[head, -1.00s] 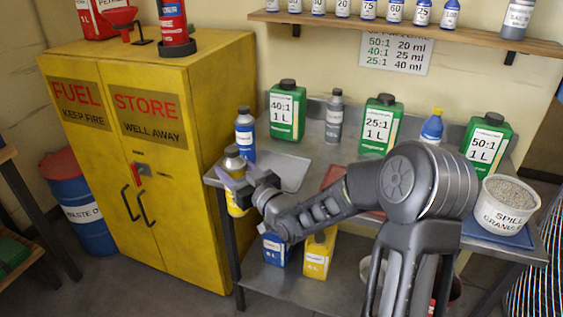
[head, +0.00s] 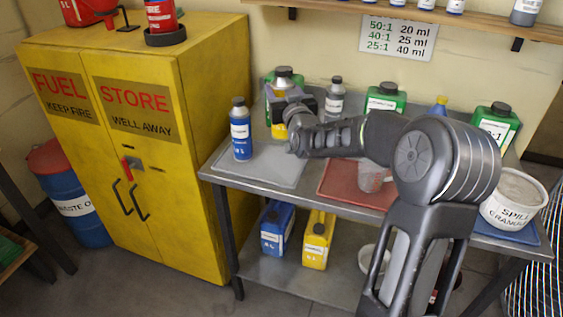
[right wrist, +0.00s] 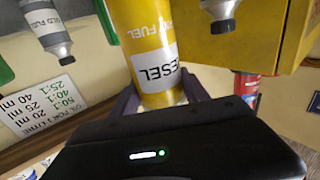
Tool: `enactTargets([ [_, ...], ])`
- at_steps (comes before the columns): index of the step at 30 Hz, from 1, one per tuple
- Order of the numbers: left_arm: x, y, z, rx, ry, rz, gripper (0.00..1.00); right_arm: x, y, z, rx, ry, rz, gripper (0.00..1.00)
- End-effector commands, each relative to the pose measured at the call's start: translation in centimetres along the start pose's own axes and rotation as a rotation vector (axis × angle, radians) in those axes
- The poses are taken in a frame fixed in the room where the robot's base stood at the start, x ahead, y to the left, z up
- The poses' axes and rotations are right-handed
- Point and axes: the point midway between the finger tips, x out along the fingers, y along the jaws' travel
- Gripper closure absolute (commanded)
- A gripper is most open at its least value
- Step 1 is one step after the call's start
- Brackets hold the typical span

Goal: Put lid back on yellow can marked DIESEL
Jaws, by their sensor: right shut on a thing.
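My right gripper (head: 280,103) is shut around a round yellow can (right wrist: 155,50), whose label partly shows as "ESEL" with "FUEL" on the body. In the head view the can (head: 281,130) is upright at the back left of the bench, in front of a green jug. A grey tapered top and dark cap show above it. I cannot tell whether its base touches the bench. A yellow jug (head: 318,243) with a dark cap stands on the lower shelf; its label is too small to read. No loose lid can be made out. My left gripper is out of view.
A blue bottle (head: 240,135) stands left of the held can and a grey bottle (head: 334,100) right of it. The grey mat (head: 262,168) is bare in front. A red mat (head: 345,182) bears a clear cup (head: 373,177). A tub (head: 513,203) stands at the right.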

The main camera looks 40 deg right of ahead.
Motion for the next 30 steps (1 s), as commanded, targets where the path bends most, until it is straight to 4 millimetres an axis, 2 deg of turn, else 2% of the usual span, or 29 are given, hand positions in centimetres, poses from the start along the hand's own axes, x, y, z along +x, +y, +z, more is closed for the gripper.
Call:
enactTargets([
  [5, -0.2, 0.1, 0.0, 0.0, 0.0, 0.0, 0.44, 0.0, 0.0, 1.0, 0.0, -0.004, 0.0, 1.0],
  [12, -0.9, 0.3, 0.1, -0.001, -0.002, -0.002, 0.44, 0.0, 0.0, 4.9, 0.002, -0.004, -0.001, 1.0],
  [15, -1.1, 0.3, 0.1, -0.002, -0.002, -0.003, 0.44, 0.0, -0.1, 6.0, 0.001, -0.002, -0.001, 1.0],
  [26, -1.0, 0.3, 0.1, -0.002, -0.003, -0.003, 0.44, 0.0, -0.1, 6.4, 0.0, 0.0, -0.001, 1.0],
  [30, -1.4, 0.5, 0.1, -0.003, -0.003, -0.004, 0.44, 0.0, -0.1, 7.9, 0.002, -0.003, -0.001, 1.0],
])
